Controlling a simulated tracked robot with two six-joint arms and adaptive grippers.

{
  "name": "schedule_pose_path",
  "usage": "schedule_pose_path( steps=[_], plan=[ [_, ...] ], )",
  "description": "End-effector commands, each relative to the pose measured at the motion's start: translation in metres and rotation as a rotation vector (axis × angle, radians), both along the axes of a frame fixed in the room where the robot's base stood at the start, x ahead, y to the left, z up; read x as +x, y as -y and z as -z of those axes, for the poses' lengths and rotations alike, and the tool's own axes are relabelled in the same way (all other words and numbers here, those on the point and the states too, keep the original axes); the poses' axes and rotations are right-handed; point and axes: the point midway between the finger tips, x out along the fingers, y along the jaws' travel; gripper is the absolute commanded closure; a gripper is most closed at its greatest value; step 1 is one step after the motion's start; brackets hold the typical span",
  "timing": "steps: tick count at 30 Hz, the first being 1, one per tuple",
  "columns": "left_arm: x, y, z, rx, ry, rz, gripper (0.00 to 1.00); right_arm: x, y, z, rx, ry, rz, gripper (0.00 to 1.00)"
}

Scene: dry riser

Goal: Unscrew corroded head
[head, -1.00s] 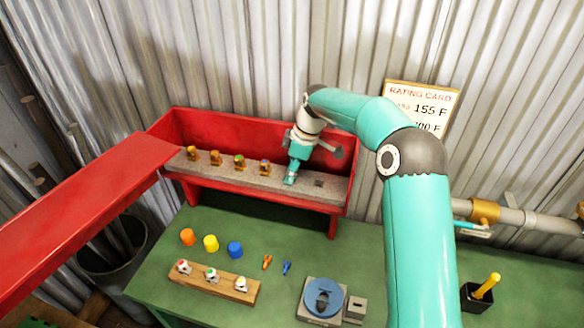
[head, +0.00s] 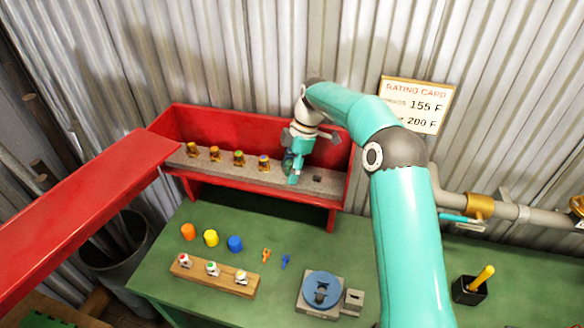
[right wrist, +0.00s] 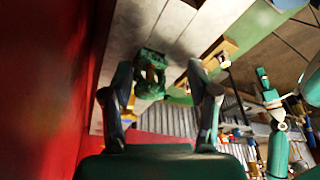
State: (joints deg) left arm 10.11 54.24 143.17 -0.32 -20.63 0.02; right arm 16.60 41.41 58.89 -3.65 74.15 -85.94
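A red cabinet (head: 225,118) on the back wall holds a grey ledge (head: 225,172) with several brass-coloured heads, one of them this head (head: 239,159). My right gripper (head: 292,174) points down at the ledge, right of these heads. In the right wrist view a green, crusted head (right wrist: 150,78) lies between the fingers of my right gripper (right wrist: 160,88). Both fingers are spread, with a gap visible on the right side of the head. The gripper mostly hides this head in the head view.
The green bench (head: 190,280) carries orange, yellow and blue caps (head: 235,243), a wooden rack (head: 215,275) of white heads, and a grey device with a blue disc (head: 322,290). A black holder (head: 468,290) stands right. The cabinet's red lid (head: 85,210) juts forward left.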

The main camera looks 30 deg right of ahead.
Motion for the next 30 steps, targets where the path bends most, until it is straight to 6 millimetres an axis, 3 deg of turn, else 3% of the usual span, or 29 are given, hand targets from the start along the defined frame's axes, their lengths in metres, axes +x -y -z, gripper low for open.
schedule_pose_path(
  steps=[7,13,23,30],
  plan=[
    [0.0,0.0,0.01,0.0,0.0,0.0,0.6,0.006,0.004,-0.005,-0.02,0.036,0.064,0.41],
    [0.0,0.0,0.03,0.0,0.0,0.0,0.6,0.006,0.001,-0.002,-0.016,0.028,0.328,0.41],
    [0.0,0.0,0.038,0.0,0.0,0.0,0.6,0.007,-0.001,-0.002,-0.013,0.019,0.546,0.41],
    [0.0,0.0,0.051,0.0,0.0,0.0,0.6,0.008,-0.001,-0.002,-0.012,0.019,0.831,0.41]
  ],
)
